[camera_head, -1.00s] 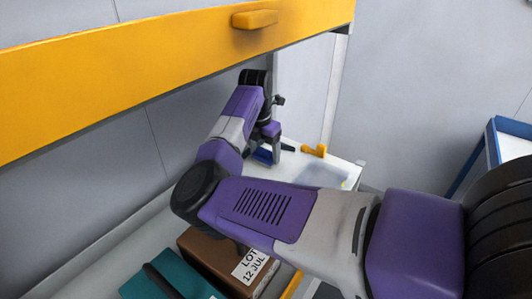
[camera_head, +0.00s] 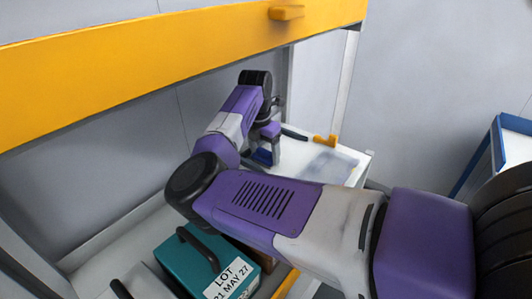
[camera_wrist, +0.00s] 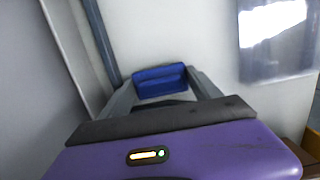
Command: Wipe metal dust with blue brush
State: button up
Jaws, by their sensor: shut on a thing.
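The blue brush (camera_head: 261,157) is held at the end of my arm, low over the white worktop (camera_head: 300,150). My gripper (camera_head: 266,146) is shut on it. In the wrist view the blue brush (camera_wrist: 160,82) sits between the two fingers of my gripper (camera_wrist: 162,92). Whether its underside touches the worktop cannot be told. A greyish smeared patch, which looks like the metal dust (camera_head: 332,165), lies on the worktop to the right of the brush. In the wrist view the grey patch (camera_wrist: 276,60) is at upper right, with bright glare on it.
A yellow piece (camera_head: 326,141) and a dark green bar (camera_head: 294,135) lie behind the patch. A teal case (camera_head: 190,262) labelled LOT 21 MAY 27 stands at the front. A yellow overhead beam (camera_head: 150,75) crosses above. A blue-edged cart (camera_head: 500,145) is at right.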

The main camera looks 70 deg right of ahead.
jog(key=shift+r+p, duration=2.25)
jog(key=shift+r, duration=1.85)
